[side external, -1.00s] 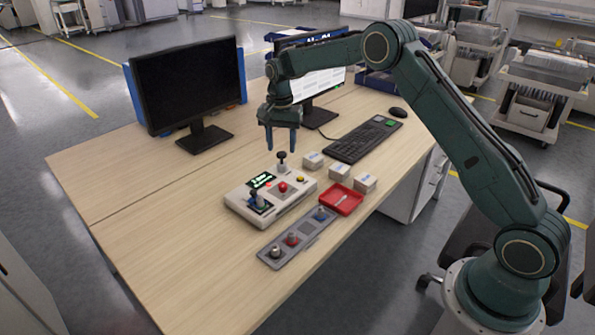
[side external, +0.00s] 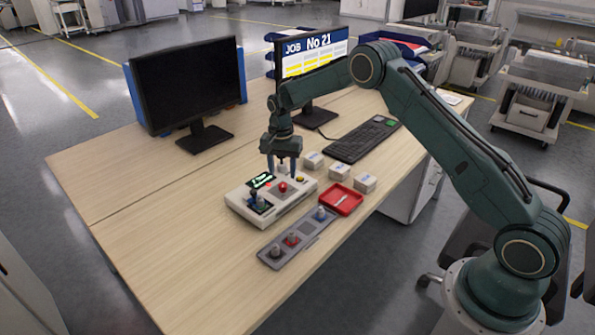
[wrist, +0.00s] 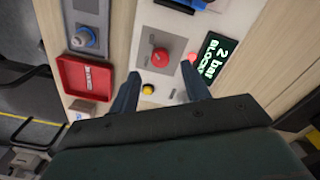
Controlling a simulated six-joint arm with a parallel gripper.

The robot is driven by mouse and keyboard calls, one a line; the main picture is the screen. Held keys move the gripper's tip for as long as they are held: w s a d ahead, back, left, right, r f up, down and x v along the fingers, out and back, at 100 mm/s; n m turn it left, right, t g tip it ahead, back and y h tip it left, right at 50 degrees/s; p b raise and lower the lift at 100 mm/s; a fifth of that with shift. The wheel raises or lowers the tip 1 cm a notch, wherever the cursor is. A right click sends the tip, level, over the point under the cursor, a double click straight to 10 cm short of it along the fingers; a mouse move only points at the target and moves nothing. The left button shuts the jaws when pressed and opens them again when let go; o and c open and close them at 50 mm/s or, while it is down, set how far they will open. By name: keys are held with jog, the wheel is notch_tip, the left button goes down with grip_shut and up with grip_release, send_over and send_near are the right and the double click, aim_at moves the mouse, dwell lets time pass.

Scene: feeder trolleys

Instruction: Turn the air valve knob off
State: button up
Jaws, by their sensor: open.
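A pale control box (side external: 237,207) stands on the table with a dark lever (side external: 254,200), a red knob (side external: 283,187) and a yellow button (side external: 300,180). My gripper (side external: 281,171) points down at the box's far edge, open. In the wrist view its fingers (wrist: 161,78) spread either side of the yellow button. The black-topped knob seen there earlier is hidden by my gripper. I cannot tell which knob is the air valve's.
A keyboard (side external: 362,139) and two monitors (side external: 187,85) stand behind. The table's left front is clear.

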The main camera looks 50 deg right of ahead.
aim_at(283, 184)
jog(key=shift+f, duration=2.55)
jog(key=c, duration=1)
